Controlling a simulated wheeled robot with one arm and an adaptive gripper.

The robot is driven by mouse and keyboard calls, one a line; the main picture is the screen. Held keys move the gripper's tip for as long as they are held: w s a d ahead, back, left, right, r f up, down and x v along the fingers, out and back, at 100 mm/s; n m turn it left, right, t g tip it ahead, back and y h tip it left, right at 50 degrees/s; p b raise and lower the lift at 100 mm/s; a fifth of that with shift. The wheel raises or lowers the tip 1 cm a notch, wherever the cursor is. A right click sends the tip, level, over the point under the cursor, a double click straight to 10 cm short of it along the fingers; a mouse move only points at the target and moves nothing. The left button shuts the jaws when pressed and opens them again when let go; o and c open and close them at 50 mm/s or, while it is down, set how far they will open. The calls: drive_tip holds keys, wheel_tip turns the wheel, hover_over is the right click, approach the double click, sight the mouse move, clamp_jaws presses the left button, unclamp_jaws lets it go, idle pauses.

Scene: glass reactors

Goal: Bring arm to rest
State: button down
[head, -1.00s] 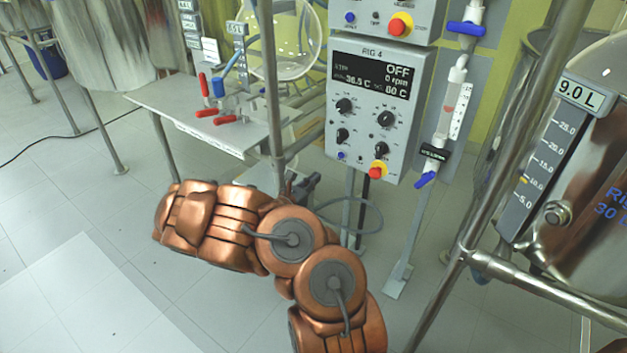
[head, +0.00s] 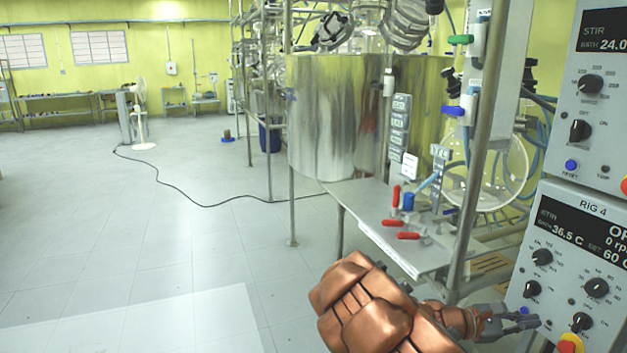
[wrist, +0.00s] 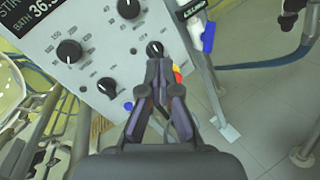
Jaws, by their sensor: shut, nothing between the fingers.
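My copper-coloured arm (head: 372,308) reaches from the bottom of the head view toward the right. My gripper (head: 530,321) is at its end, low in front of the RIG 4 control panel (head: 566,222). In the wrist view my gripper (wrist: 158,66) is shut and empty, its two fingers meeting at the tips. The fingertips overlap the lower part of the panel (wrist: 100,40) just below a black knob (wrist: 154,49). I cannot tell whether they touch it. The fingers partly hide a red and yellow button (wrist: 177,76).
A shelf (head: 385,222) with red-handled and blue-handled parts stands left of the panel, beside a metal post (head: 482,140). A large steel vessel (head: 335,120) is behind it. The floor (head: 170,230) to the left is open, with a dark cable across it and a fan (head: 140,115) farther back.

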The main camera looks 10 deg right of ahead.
drive_tip(key=s+a+r+m+g+y, duration=0.1)
drive_tip(key=s+a+m+g+y, duration=0.1)
drive_tip(key=s+a+m+y, duration=0.8)
drive_tip(key=s+a+f+t+y, duration=0.15)
drive_tip(key=s+a+y, duration=0.25)
drive_tip(key=a, duration=1)
drive_tip(key=s+a+f+t+y, duration=0.1)
drive_tip(key=s+a+t+y, duration=0.25)
drive_tip(key=a, duration=1.15)
wheel_tip(320, 180, up, 20)
drive_tip(key=s+p, duration=0.1)
drive_tip(key=p, duration=1.7)
drive_tip(key=shift+a+r+p, duration=0.2)
drive_tip(key=shift+a+p, duration=0.05)
drive_tip(key=shift+p, duration=0.1)
